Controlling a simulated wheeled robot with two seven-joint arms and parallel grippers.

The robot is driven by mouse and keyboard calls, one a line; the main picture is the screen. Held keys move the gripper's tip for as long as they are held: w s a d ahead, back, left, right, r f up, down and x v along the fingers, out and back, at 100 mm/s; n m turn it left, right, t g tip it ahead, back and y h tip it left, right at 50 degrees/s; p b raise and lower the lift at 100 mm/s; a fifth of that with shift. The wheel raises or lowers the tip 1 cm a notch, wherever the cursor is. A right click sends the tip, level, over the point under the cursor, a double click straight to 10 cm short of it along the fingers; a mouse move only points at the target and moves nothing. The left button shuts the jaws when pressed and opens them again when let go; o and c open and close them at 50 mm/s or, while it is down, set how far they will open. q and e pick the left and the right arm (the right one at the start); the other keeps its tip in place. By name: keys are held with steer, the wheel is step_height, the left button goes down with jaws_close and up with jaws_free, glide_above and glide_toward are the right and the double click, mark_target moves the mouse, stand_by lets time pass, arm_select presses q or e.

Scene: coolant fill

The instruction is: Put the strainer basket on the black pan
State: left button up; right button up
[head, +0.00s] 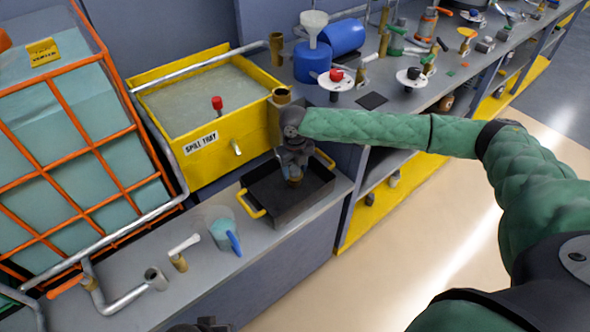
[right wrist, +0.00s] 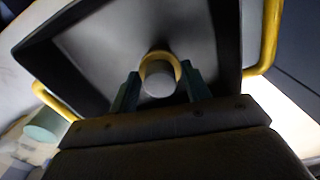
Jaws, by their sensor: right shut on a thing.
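The black pan (head: 314,184) with yellow handles stands on the lower grey bench in the head view. It fills much of the right wrist view (right wrist: 95,55). My right gripper (head: 293,170) points down over the pan. It is shut on a small round piece with a brass-yellow rim and grey middle, which I take as the strainer basket (right wrist: 159,76). In the head view only a small brownish part of the basket (head: 294,181) shows under the fingers. I cannot tell whether it touches the pan floor. A dark part at the bottom edge may be my left gripper; its fingers are hidden.
A yellow spill tray (head: 230,150) stands behind the pan. A jug with a blue handle (head: 222,232) and a pipe with a valve (head: 180,255) are left of it. An orange-framed tank (head: 80,140) is at far left. The upper bench is cluttered.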

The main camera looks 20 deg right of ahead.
mark_target(295, 168)
arm_select(q)
steer(key=shift+a+r, duration=0.25)
arm_select(e)
steer(key=shift+f, duration=0.5)
steer(key=o, duration=0.8)
steer(key=shift+f, duration=0.1)
step_height(295, 168, up, 11)
steer(key=shift+f+b, duration=0.15)
steer(key=shift+b, duration=0.6)
arm_select(q)
steer(key=shift+w+d+f+t+h, duration=0.15)
steer(key=shift+d+f, duration=0.45)
steer(key=shift+d, duration=0.05)
steer(key=shift+w+d+f+t+h, duration=0.15)
steer(key=shift+d+f, duration=0.4)
steer(key=shift+d, duration=0.05)
arm_select(e)
steer(key=shift+r, duration=0.8)
arm_select(q)
steer(key=shift+w+a, duration=0.1)
steer(key=shift+w, duration=0.05)
